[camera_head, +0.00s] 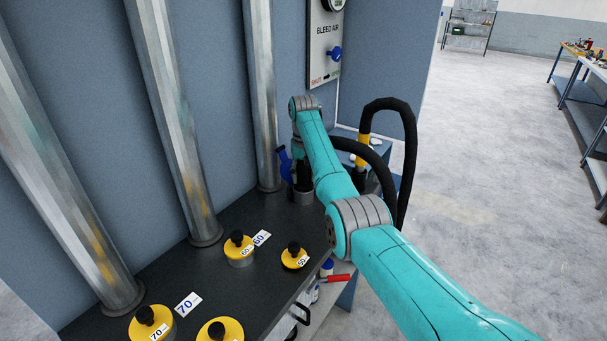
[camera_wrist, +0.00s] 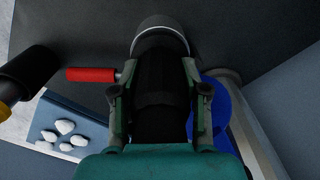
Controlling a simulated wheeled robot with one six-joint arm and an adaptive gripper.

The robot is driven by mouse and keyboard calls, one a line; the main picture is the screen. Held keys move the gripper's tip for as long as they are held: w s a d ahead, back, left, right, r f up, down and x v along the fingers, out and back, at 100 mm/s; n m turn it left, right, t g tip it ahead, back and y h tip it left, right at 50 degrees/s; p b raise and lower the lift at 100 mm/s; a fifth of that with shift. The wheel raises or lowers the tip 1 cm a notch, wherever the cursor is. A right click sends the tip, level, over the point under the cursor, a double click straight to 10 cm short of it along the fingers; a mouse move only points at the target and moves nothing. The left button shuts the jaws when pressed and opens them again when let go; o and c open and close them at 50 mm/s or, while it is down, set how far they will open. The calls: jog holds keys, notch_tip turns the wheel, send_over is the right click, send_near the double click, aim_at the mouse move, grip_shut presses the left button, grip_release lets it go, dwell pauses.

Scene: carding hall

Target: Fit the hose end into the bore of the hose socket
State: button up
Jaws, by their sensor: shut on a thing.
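My gripper (camera_wrist: 160,92) is shut on the black hose end (camera_wrist: 158,72), with one finger on each side of it in the wrist view. In the head view my gripper (camera_head: 302,180) is small and partly hidden by my arm. The grey hose socket (camera_wrist: 160,22) is a metal ring just beyond the fingertips. It also shows in the head view (camera_head: 303,198), standing on the dark bench top. The hose end is lined up with the ring and its tip meets the rim or is inside it. I cannot tell how deep it sits.
A red handle (camera_wrist: 90,74) lies left of the socket; a blue part (camera_wrist: 212,110) is close on the right. A black hose with a yellow band (camera_head: 363,148) arches beside my arm. Yellow weights (camera_head: 240,250) stand on the bench (camera_head: 215,285). Metal pipes (camera_head: 262,95) rise behind.

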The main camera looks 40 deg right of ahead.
jog(key=shift+f, duration=0.2)
jog(key=o, duration=1.4)
notch_tip(320, 180, up, 12)
